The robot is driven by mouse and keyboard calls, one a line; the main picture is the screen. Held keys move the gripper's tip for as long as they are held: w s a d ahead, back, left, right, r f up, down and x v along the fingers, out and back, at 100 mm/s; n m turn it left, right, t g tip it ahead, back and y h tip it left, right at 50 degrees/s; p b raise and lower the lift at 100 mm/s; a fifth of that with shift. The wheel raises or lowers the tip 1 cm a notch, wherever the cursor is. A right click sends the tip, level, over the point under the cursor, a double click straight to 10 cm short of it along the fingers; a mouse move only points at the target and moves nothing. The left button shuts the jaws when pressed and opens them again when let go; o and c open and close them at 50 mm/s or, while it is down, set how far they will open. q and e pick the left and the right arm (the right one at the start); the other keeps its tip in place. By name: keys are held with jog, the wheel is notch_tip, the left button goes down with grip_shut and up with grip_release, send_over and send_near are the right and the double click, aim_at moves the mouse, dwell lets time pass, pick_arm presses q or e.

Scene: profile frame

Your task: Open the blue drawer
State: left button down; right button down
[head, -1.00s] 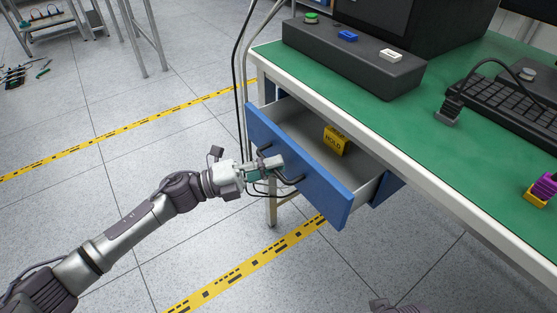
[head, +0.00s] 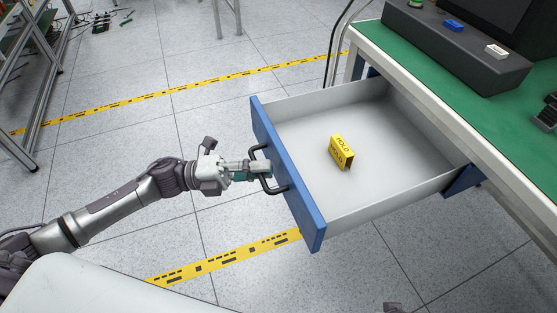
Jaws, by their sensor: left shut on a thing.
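The blue drawer (head: 300,205) is pulled far out from under the green-topped bench. Its white inside shows, with a yellow block marked HOLD (head: 341,152) lying in it. The dark handle (head: 268,187) is on the drawer's blue front. My left gripper (head: 262,170) is shut on this handle, reaching it from the left. The fingertips are partly hidden against the handle. My right gripper is not in view; only a small dark piece shows at the bottom edge.
The bench (head: 420,85) stands at the right, with a dark button box (head: 450,45) on it. A metal frame stands at the far left.

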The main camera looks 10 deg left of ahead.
pick_arm(q)
jog(key=shift+s+a, duration=0.35)
jog(key=shift+a, duration=0.1)
jog(key=c, duration=1.2)
grip_release()
jog(key=v, duration=1.2)
jog(key=shift+f, duration=0.1)
